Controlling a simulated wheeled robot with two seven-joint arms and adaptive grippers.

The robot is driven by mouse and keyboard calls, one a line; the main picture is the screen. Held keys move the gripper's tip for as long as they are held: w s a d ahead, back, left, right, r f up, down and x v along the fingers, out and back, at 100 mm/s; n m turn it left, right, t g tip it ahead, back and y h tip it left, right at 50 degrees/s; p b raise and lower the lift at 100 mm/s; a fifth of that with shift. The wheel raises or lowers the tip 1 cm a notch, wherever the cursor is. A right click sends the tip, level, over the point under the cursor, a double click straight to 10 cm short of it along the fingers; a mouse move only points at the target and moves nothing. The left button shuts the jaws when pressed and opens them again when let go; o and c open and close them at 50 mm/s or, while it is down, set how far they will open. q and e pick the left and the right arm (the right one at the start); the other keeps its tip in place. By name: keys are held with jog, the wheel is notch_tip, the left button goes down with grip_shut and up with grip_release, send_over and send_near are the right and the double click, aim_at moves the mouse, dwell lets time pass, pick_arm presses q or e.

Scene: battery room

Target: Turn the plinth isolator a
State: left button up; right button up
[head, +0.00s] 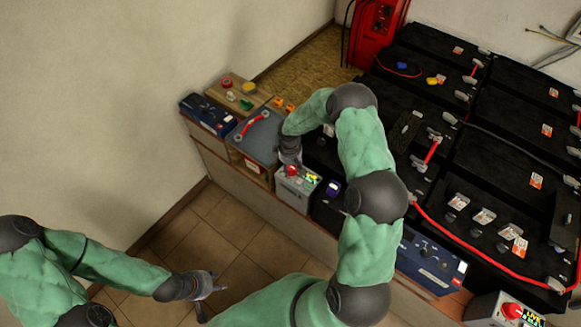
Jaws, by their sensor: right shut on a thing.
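A grey isolator box (290,196) with a red knob (292,171) and a yellow-green label stands at the front edge of the plinth, near the middle of the head view. My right gripper (290,164) reaches down onto it from above and is shut on the red knob; its fingers partly hide the knob. A second, similar isolator box (482,307) with a red knob (513,310) stands at the bottom right. Which one is isolator a cannot be read. My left gripper (212,301) is open and empty above the tiled floor at the lower left.
Black battery blocks (420,98) with red cables fill the plinth to the right. Another blue box (431,262) stands along the front. The tiled floor (205,245) is clear.

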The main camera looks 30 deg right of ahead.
jog(key=m+b, duration=0.1)
jog(key=m, duration=0.2)
jog(key=shift+f+b, duration=0.15)
jog(key=shift+b, duration=0.25)
jog(key=m+b, duration=0.2)
jog(key=m, duration=0.3)
jog(key=shift+m, duration=0.3)
jog(key=m+b, duration=0.2)
jog(key=m, duration=0.2)
jog(key=shift+m, duration=0.3)
jog(key=shift+m+g+b, duration=0.3)
jog(key=shift+m+b, duration=0.2)
jog(key=shift+m, duration=1.5)
jog(key=o, duration=1.1)
jog(key=shift+o, duration=0.2)
jog(key=shift+r, duration=0.3)
notch_tip(320, 180, up, 12)
jog(key=shift+w+a+f, duration=0.15)
